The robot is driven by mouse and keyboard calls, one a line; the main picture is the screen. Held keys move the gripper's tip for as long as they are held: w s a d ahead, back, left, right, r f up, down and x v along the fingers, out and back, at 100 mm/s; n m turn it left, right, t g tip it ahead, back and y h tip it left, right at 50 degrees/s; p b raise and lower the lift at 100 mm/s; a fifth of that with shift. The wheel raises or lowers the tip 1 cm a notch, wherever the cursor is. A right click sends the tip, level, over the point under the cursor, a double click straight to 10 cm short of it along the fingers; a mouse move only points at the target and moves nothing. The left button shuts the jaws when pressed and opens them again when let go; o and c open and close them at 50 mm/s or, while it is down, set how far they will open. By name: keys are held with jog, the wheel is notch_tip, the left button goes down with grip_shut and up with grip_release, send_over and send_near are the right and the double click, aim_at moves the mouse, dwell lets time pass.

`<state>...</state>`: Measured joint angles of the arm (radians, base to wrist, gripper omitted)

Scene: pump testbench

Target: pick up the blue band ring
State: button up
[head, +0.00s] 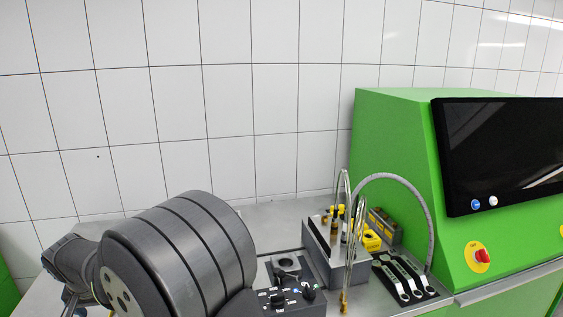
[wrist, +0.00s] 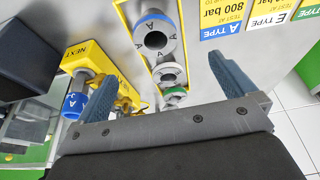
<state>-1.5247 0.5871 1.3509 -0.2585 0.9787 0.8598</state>
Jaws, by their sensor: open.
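The blue band ring (wrist: 155,34), a grey ring with a blue band and "A" marks, sits at the far end of a row in a yellow-edged holder in the wrist view. My gripper (wrist: 169,68) is open, with its two blue-grey fingers spread wide and nothing between them touching. The blue band ring lies beyond the fingertips, between their lines in the picture. My gripper and this ring cannot be made out in the head view.
A white ring (wrist: 170,74) and a green ring (wrist: 175,95) follow in the row. A yellow "NEXT" fixture (wrist: 85,57) holds another blue-banded part (wrist: 75,104) at left. In the head view, a green machine (head: 395,160) and wrenches (head: 402,275) stand right.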

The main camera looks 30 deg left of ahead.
jog(key=shift+r, duration=0.6)
jog(key=c, duration=0.6)
